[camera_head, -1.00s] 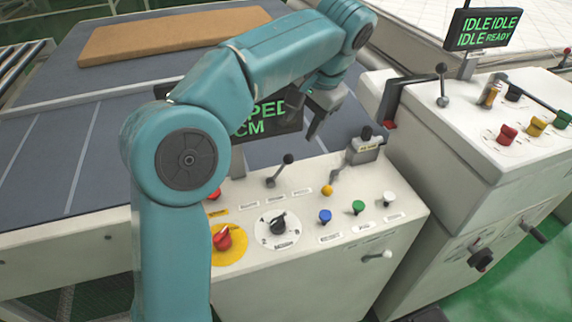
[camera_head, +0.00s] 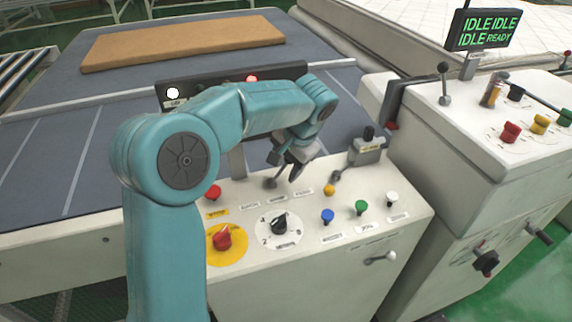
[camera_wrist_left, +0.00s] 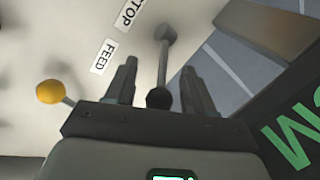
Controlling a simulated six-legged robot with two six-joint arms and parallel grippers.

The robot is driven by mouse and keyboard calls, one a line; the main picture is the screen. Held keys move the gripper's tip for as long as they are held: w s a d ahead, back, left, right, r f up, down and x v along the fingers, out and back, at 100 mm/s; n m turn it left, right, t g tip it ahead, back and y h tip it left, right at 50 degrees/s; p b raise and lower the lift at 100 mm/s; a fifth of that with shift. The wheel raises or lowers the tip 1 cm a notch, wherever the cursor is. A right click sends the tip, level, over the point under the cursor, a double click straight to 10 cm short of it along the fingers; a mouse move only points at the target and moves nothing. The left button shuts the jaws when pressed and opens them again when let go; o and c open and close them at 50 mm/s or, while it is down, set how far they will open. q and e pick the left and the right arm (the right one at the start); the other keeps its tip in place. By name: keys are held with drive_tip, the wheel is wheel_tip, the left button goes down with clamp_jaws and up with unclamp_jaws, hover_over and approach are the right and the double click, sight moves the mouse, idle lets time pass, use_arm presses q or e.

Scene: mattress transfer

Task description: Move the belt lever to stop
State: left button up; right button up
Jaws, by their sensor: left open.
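The belt lever (camera_wrist_left: 163,62) is a grey stem with a dark knob. In the left wrist view the stem rises between the two fingers of my left gripper (camera_wrist_left: 160,70), with the knob close to the palm. The fingers are open, with gaps on both sides of the stem. Labels reading STOP (camera_wrist_left: 131,11) and FEED (camera_wrist_left: 103,57) lie beside the lever. In the head view my left gripper (camera_head: 285,167) is over the lever's base (camera_head: 270,183) and hides its upper part. My right gripper is not seen.
A small yellow knob (camera_head: 328,190) stands to the lever's right. A dark display panel (camera_head: 215,85) is behind my arm. A second console (camera_head: 480,110) stands at right.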

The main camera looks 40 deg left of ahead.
use_arm(q)
drive_tip(key=shift+a, duration=0.1)
drive_tip(key=shift+w, duration=0.1)
clamp_jaws()
drive_tip(key=shift+s+a+t+h+b, duration=0.25)
drive_tip(key=shift+t+b, duration=0.35)
drive_tip(key=shift+b, duration=0.35)
drive_tip(key=t+b, duration=0.1)
drive_tip(key=s+t+h+b, duration=0.1)
drive_tip(key=b, duration=0.2)
drive_tip(key=shift+s+a+r+n+t+h+b, duration=0.3)
drive_tip(key=shift+s+a+n+t+h, duration=0.05)
drive_tip(key=shift+a+n+t, duration=0.05)
drive_tip(key=shift+s+a+r+t+h+b, duration=0.25)
drive_tip(key=shift+s+t+h+b, duration=0.2)
drive_tip(key=shift+t+b, duration=0.75)
drive_tip(key=shift+r, duration=0.1)
